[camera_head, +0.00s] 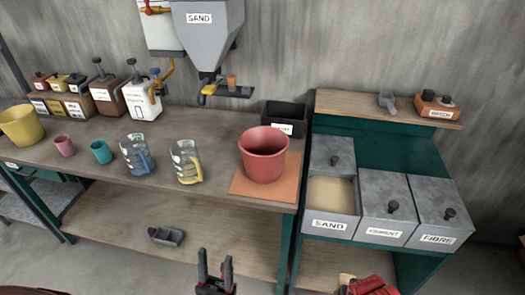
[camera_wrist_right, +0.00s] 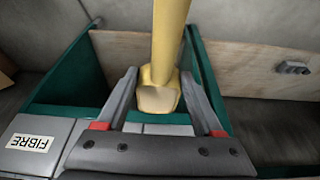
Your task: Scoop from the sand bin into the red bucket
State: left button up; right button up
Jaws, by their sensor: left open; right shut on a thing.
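The sand bin (camera_head: 330,210), labelled SAND, is open at the front and shows pale sand (camera_head: 330,192) inside. The red bucket (camera_head: 264,165) stands upright on an orange mat (camera_head: 240,187) on the bench and looks empty. My left gripper (camera_head: 215,258) is open and empty in front of the bench, low in the head view. My right gripper (camera_wrist_right: 160,100) is shut on a yellow scoop (camera_wrist_right: 170,40), seen between its fingers in the right wrist view. In the head view only part of my right gripper shows, at the bottom edge below the bins.
Lidded cement (camera_head: 385,222) and fibre (camera_head: 438,225) bins stand right of the sand bin. Glass jugs (camera_head: 186,162), cups and a black box (camera_head: 284,118) stand on the bench. A sand hopper (camera_head: 208,40) hangs above it. A shelf (camera_head: 350,103) lies behind the bins.

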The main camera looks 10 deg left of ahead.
aim_at(264, 156)
jog(key=i+j+z, duration=0.1)
jog(key=j, duration=0.45)
jog(key=i+j, duration=0.15)
jog(key=j, duration=0.45)
jog(key=i+j+z, duration=0.15)
jog(key=j, duration=0.4)
jog(key=k+j, duration=0.2)
jog(key=j, duration=0.25)
jog(key=k+j+z, duration=0.1)
jog(key=j, duration=0.35)
jog(key=k+j+z, duration=0.1)
jog(key=k+j, duration=0.5)
jog(key=j, duration=0.25)
